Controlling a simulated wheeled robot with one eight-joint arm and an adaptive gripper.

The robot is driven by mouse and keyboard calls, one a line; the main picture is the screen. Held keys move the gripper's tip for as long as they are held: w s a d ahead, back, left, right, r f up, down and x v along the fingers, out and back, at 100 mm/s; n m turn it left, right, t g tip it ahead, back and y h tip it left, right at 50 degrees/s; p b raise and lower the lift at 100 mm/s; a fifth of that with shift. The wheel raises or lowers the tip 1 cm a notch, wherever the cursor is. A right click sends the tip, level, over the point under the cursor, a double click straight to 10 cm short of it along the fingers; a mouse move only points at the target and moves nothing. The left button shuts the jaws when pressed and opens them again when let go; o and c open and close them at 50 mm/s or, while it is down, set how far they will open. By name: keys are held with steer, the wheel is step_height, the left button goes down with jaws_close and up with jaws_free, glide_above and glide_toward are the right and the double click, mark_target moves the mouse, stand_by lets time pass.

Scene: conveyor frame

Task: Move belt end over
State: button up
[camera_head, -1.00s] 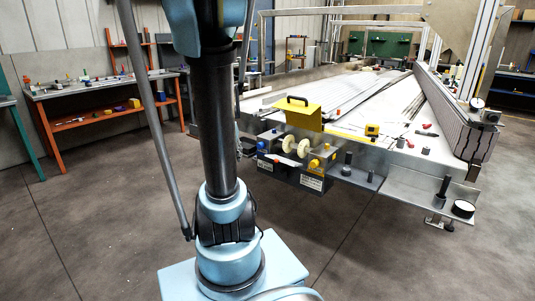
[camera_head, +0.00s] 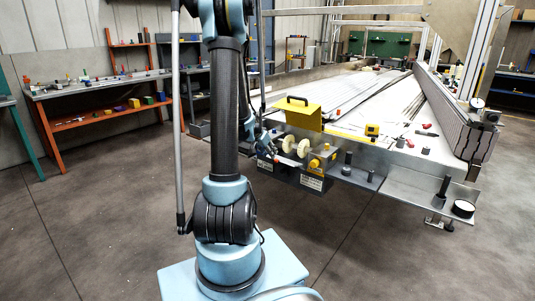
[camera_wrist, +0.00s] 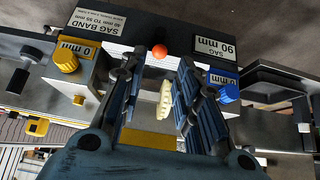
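My gripper (camera_wrist: 159,68) is open in the wrist view, its two blue and black fingers apart on either side of a cream ribbed roller (camera_wrist: 165,100). I see no contact with the roller. An orange ball (camera_wrist: 159,51) shows just beyond the fingertips. In the head view, my gripper (camera_head: 264,147) is small and partly hidden, low beside the front of the conveyor frame (camera_head: 400,163). Two cream wheels (camera_head: 303,148) stand right of it. I cannot pick out a belt end for certain; long grey strips (camera_head: 352,92) lie along the frame.
A yellow handled block (camera_head: 298,115) stands on the frame's near edge. Open floor (camera_head: 390,255) lies in front.

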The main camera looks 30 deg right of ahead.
mark_target(275, 160)
steer(key=x, duration=0.8)
steer(key=c, duration=0.6)
